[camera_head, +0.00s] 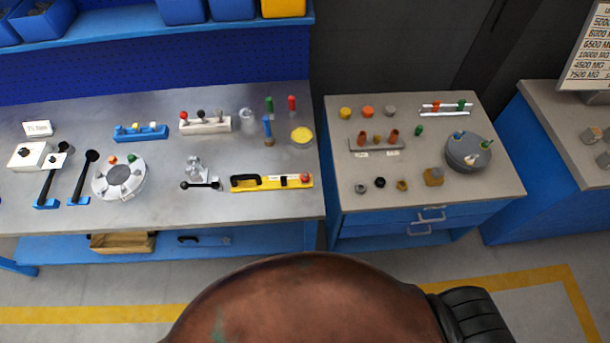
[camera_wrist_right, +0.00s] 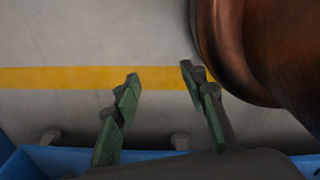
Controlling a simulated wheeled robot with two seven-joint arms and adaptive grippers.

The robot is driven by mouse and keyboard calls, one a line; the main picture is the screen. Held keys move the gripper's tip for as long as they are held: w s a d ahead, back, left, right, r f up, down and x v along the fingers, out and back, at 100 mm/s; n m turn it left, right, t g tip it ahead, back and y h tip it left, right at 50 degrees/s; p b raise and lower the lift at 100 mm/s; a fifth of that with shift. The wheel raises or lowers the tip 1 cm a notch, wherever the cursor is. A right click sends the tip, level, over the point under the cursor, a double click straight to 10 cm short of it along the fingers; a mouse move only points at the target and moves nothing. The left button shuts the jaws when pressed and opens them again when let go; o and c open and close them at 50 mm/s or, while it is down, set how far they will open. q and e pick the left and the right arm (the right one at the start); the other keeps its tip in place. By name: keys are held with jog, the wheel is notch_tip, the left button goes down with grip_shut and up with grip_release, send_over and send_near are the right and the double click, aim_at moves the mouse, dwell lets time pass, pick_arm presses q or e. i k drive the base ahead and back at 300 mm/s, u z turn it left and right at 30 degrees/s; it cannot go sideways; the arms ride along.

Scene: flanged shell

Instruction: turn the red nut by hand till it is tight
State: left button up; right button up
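I cannot pick out a red nut for certain in either view. In the head view, a round grey flanged piece (camera_head: 119,181) with small orange and green parts on top lies on the left bench. A darker grey round drum (camera_head: 463,157) with blue and green parts on top stands on the right cabinet. My right gripper (camera_wrist_right: 160,72) shows in the right wrist view, its green-padded fingers apart with nothing between them, above the floor. It does not show clearly in the head view. My left gripper is in neither view.
A large rust-brown rounded body (camera_head: 300,295) fills the bottom middle and the wrist view's right side. The long bench (camera_head: 250,216) holds a yellow bar (camera_head: 272,182), levers and small racks. The cabinet top (camera_head: 460,195) holds several small parts. A floor gap separates the furniture.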

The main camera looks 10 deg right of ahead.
aim_at(305, 180)
jog(key=z, duration=0.5)
jog(key=k, duration=1.2)
jog(key=u, duration=0.55)
jog(key=i, duration=1.55)
jog(key=z, duration=0.4)
